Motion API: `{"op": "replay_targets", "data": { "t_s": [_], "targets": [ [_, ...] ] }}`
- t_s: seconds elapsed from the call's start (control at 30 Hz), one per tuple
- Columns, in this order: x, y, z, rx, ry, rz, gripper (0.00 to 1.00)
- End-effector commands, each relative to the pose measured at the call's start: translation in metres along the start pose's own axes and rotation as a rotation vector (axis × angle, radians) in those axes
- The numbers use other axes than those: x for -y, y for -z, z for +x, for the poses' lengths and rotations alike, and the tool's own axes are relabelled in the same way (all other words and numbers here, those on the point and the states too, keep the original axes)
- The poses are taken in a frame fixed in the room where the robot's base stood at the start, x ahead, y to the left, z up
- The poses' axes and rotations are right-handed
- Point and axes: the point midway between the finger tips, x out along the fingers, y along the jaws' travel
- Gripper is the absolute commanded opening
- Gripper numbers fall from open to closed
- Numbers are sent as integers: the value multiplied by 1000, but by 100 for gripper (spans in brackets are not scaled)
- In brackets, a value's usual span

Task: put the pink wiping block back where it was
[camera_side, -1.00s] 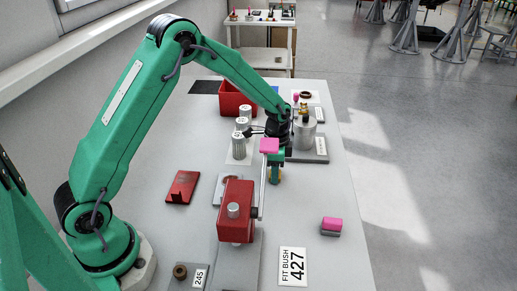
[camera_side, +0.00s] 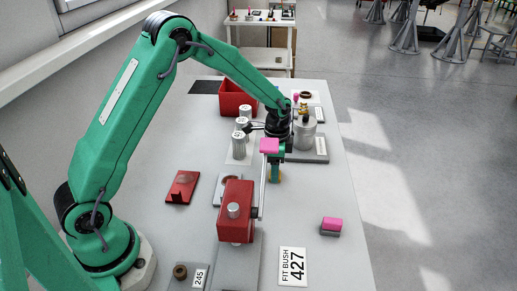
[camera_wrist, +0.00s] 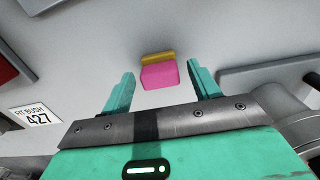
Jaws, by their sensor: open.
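A pink block with an ochre part (camera_wrist: 160,75) lies ahead of my gripper (camera_wrist: 159,88) in the wrist view, in line with the gap between the two green fingers. In the side view, its pink part (camera_side: 269,145) shows at my gripper (camera_side: 275,157), with ochre below; a finger hides the middle. My gripper is open, with space on both sides of the block in the wrist view. I cannot tell which is the wiping block.
A red vise (camera_side: 236,210) stands in front of my gripper. Metal cylinders (camera_side: 239,145) stand to its left, and a grey slab with a large cylinder (camera_side: 306,135) lies behind. A red bin (camera_side: 237,98) is farther back. A "FIT BUSH 427" card (camera_side: 292,266) lies near the front.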

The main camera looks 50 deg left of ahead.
Motion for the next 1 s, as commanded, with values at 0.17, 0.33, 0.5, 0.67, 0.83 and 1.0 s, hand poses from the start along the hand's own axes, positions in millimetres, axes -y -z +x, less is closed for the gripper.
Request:
{"op": "replay_targets", "data": {
  "t_s": [0.17, 0.33, 0.5, 0.67, 0.83, 1.0],
  "targets": [
    [1, 1, -26, -4, 4, 0, 61],
    [1, 1, -55, -4, 4, 0, 61],
    [0, 0, -81, -3, 3, 0, 61],
    [0, 0, -98, -2, 2, 0, 61],
    [0, 0, -106, -1, 1, 0, 61],
    [0, 0, -107, -1, 1, 0, 61]
  ]
}}
